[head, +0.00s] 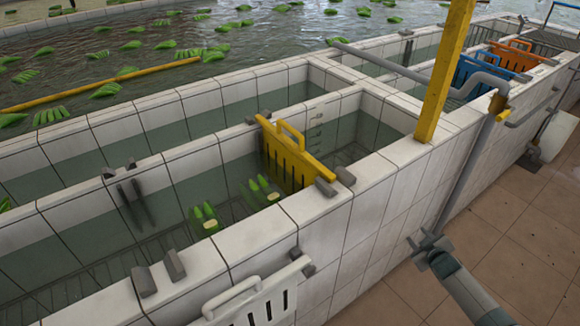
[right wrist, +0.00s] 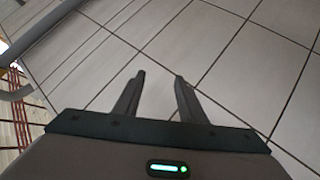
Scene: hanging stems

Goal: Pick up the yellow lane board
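The yellow lane board (head: 285,155), slotted with a loop handle on top, stands upright across a narrow water channel between two tiled walls. Its near end is beside grey blocks on the near wall's top; its lower part is in or near the water. My right gripper (head: 418,245) is outside the trough, to the right of and below the board, over the tiled floor and well apart from it. In the right wrist view the right gripper (right wrist: 160,78) has its fingers apart with nothing between them. My left gripper is not in view.
A white board (head: 262,302) hangs at the near wall's outer side. A yellow post (head: 445,70) and grey pipe (head: 465,150) stand right of the yellow board. Blue (head: 485,75) and orange (head: 515,58) boards are farther back. Green bunches (head: 205,218) float in the channel.

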